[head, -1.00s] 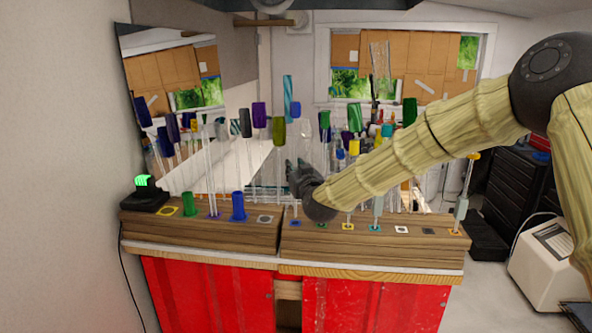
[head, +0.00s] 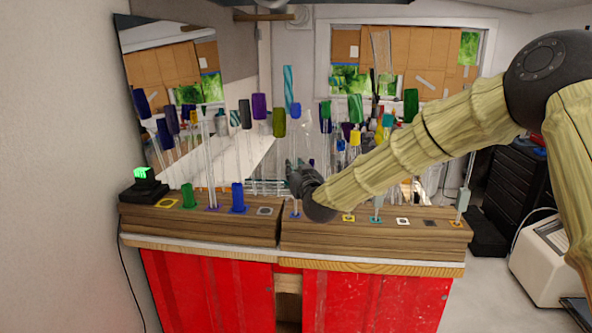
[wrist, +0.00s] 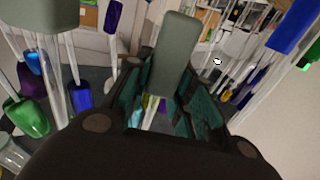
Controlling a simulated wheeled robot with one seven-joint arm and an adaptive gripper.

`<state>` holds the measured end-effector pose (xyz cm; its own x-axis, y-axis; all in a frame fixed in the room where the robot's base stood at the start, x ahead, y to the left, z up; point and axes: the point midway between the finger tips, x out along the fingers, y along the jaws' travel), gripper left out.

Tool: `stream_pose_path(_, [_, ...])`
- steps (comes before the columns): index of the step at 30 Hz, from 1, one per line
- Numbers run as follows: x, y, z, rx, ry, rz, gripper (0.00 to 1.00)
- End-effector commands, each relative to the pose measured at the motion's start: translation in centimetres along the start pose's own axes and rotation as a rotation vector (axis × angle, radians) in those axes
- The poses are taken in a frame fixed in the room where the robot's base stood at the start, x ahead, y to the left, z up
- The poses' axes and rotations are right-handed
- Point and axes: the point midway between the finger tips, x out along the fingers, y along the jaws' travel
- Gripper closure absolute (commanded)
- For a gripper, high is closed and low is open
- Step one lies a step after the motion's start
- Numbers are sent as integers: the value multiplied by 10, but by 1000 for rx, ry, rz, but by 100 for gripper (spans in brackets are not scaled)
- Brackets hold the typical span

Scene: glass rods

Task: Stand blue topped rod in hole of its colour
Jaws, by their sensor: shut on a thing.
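My gripper (head: 293,178) is low over the front of the wooden rack, seen side-on in the head view. Its dark fingers with green pads show in the wrist view (wrist: 165,108). A blue top (head: 296,110) stands in line above my gripper, and the jaws are shut on its clear shaft, which is faint and partly hidden. A blue-ringed hole (head: 295,215) lies just below the gripper in the right wooden block. I cannot tell whether the rod's foot is in it. In the wrist view a grey-green top (wrist: 172,55) shows close by, between the fingers.
Many glass rods with coloured tops stand close behind my gripper, including an olive one (head: 279,122) and a striped one (head: 288,85). A short blue piece (head: 238,200) and a green one (head: 188,197) stand on the left block. Ringed holes line the front.

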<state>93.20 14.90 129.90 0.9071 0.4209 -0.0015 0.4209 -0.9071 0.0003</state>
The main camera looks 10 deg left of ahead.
Motion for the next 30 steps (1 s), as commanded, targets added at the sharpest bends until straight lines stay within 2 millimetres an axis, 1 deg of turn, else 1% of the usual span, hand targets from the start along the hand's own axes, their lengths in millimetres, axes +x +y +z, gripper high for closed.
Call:
stream_pose_path(1, [0,0,3,0,0,0,100])
stream_pose_path(24, [0,0,32,1,-1,0,100])
stream_pose_path(30, [0,0,37,1,-1,-1,100])
